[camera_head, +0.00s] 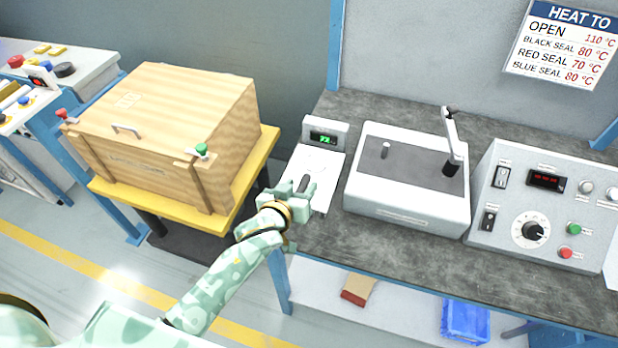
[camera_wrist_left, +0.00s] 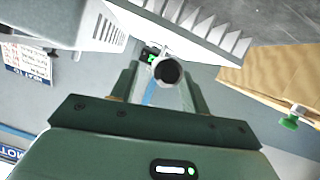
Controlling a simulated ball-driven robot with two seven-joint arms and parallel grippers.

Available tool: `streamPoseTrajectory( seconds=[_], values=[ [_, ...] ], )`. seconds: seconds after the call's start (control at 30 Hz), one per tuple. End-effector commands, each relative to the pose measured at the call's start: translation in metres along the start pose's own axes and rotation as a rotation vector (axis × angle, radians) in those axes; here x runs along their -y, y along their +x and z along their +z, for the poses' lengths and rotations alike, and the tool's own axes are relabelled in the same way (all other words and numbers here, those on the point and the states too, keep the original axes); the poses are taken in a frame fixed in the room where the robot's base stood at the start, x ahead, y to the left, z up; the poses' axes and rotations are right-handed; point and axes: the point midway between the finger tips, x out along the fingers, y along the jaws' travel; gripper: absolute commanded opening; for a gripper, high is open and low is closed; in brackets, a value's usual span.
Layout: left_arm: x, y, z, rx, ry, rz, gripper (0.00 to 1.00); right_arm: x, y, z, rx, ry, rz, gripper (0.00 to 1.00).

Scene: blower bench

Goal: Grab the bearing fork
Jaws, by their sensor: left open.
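My left gripper (camera_head: 293,194) is open at the front of a white stand (camera_head: 327,165) on the bench's left end. A dark, narrow piece (camera_head: 304,184), probably the bearing fork's handle, shows at its fingers. In the left wrist view a round dark-ended handle (camera_wrist_left: 167,71) lies between the spread fingers of the left gripper (camera_wrist_left: 160,80), with no clear contact on either side. The rest of the fork is hidden behind this end and the gripper. My right gripper is not in view.
A wooden box (camera_head: 165,125) stands on a yellow-topped table at the left. A grey machine with a lever (camera_head: 408,208) and a control panel box (camera_head: 535,243) stand to the right. A green display (camera_head: 324,138) rises behind the stand. The bench front (camera_head: 400,255) is clear.

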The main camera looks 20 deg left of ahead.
Motion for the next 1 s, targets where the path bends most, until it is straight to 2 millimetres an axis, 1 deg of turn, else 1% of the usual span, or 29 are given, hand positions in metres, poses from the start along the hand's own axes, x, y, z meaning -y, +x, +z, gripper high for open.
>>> streamPoseTrajectory(
  seconds=[0.03, 0.1, 0.2, 0.37, 0.47, 0.5, 0.53, 0.57, 0.83, 1.0],
  values=[
    [0.001, 0.009, 0.003, 0.001, 0.0, 0.0, 0.46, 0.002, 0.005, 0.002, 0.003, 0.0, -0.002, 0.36],
    [0.0, 0.016, 0.003, 0.001, 0.001, 0.0, 0.46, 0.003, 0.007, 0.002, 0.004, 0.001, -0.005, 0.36],
    [0.0, 0.02, 0.002, 0.002, 0.0, 0.0, 0.46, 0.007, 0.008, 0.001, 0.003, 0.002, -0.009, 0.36],
    [0.0, 0.019, 0.001, 0.001, 0.0, 0.0, 0.46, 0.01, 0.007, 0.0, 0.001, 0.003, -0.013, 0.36],
    [0.0, 0.019, 0.001, 0.001, 0.0, 0.0, 0.21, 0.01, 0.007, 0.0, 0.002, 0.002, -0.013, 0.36],
    [0.0, 0.019, 0.001, 0.001, 0.0, 0.0, 0.1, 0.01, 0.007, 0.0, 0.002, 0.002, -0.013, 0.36],
    [0.0, 0.019, 0.001, 0.001, 0.0, 0.0, 0.01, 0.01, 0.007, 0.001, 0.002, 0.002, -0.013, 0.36],
    [0.0, 0.019, 0.001, 0.001, 0.0, 0.0, 0.0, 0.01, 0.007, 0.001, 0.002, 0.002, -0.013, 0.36],
    [-0.001, 0.019, 0.0, 0.0, -0.001, 0.001, 0.0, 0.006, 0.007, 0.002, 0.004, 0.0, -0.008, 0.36],
    [-0.001, 0.017, -0.005, -0.001, -0.001, 0.001, 0.0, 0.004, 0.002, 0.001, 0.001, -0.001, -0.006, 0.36]
  ],
)
